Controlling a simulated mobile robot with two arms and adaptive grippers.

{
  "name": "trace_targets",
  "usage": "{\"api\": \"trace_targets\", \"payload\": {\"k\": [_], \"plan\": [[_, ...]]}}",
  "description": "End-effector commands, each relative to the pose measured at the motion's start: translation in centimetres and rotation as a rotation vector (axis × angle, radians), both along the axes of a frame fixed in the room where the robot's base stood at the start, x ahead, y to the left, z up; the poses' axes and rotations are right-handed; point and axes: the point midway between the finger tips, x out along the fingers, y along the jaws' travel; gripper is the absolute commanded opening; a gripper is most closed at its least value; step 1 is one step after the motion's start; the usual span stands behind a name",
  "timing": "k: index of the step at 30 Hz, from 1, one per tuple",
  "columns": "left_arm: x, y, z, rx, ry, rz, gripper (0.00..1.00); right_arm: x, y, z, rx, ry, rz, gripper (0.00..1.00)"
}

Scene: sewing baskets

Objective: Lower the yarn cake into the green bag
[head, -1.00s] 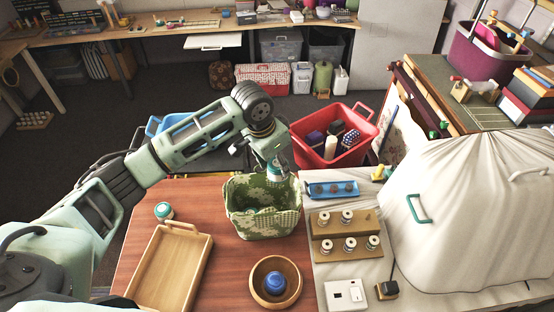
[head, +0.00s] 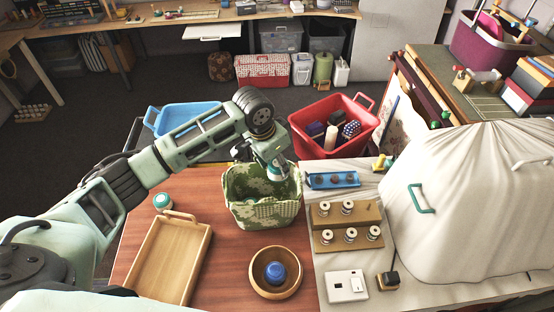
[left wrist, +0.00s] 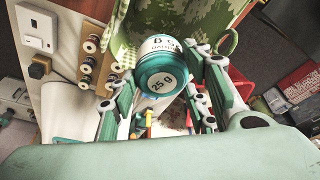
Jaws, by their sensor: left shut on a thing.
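The green bag (head: 258,213), with a camouflage-like floral pattern and an open top, stands upright on the brown table. My left gripper (head: 276,169) is over the back right of its opening. The gripper is shut on a teal yarn cake (head: 279,175) with a white label band. In the left wrist view, the yarn cake (left wrist: 161,79) sits between both fingers of my left gripper (left wrist: 172,66), and its round end reads "25 g". The bag (left wrist: 219,22) shows behind it. How deep the cake is in the opening is hard to tell. My right gripper is not in view.
A similar teal and white cake (head: 162,201) stands near a wooden tray (head: 203,260). A wooden bowl (head: 256,284) holds a blue ball (head: 275,271). Right of the bag are a small blue tray (head: 322,181) and spool racks (head: 343,241). A red crate (head: 313,151) stands behind.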

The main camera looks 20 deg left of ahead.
Motion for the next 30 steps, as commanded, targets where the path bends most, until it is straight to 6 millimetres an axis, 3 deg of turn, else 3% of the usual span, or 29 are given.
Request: {"api": "trace_targets", "payload": {"k": [30], "plan": [[0.0, 0.0, -5.3, 0.000, 0.001, 0.001, 0.17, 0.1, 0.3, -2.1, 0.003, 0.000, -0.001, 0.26]]}}
